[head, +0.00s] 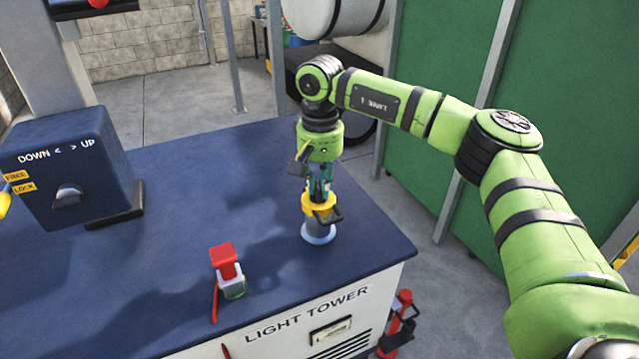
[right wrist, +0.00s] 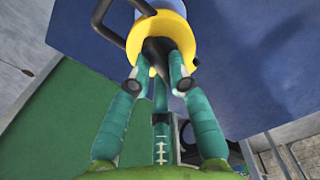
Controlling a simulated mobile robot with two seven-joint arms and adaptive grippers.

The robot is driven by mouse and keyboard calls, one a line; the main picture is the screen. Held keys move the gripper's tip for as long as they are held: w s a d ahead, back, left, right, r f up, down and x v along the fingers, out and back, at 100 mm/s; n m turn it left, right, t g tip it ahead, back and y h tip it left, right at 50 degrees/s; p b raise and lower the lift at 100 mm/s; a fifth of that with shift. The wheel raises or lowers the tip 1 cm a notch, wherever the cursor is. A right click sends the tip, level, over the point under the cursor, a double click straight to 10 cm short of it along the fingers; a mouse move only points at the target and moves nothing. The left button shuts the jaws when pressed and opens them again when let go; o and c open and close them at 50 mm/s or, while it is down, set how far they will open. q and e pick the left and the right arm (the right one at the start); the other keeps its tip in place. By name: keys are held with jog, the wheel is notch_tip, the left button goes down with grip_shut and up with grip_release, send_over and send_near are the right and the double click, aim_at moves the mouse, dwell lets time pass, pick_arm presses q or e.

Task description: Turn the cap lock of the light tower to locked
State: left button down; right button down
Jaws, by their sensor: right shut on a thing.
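The light tower is a cabinet with a dark blue top (head: 160,290) and the words LIGHT TOWER on its front. A yellow cap (head: 312,211) with a black handle loop sits on a pale round neck near the top's right corner. My right gripper (head: 319,193) points down onto the cap from above. In the right wrist view its teal fingers (right wrist: 160,80) are shut on a black tapered piece (right wrist: 158,52) in the middle of the yellow cap. No lock marking on the cap is readable. My left gripper is not in view.
A blue box (head: 100,155) marked DOWN, UP, FREE and LOCK, with a grey knob (head: 68,195), stands at left. A red-capped small fitting (head: 225,262) stands front centre. A green wall (head: 425,80) is behind my right arm. The top between is clear.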

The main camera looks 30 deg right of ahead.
jog(key=m, duration=0.3)
jog(key=shift+d+m+b, duration=0.1)
jog(key=shift+m+b, duration=0.2)
jog(key=shift+m, duration=0.1)
jog(key=m, duration=0.3)
jog(key=shift+s+m, duration=0.2)
jog(key=shift+m, duration=0.1)
jog(key=m+b, duration=0.1)
jog(key=m, duration=0.2)
jog(key=shift+s+m, duration=0.1)
jog(key=shift+m, duration=2)
jog(key=c, duration=1.1)
grip_release()
jog(key=shift+s, duration=0.1)
jog(key=shift+c, duration=0.2)
jog(key=shift+r, duration=0.15)
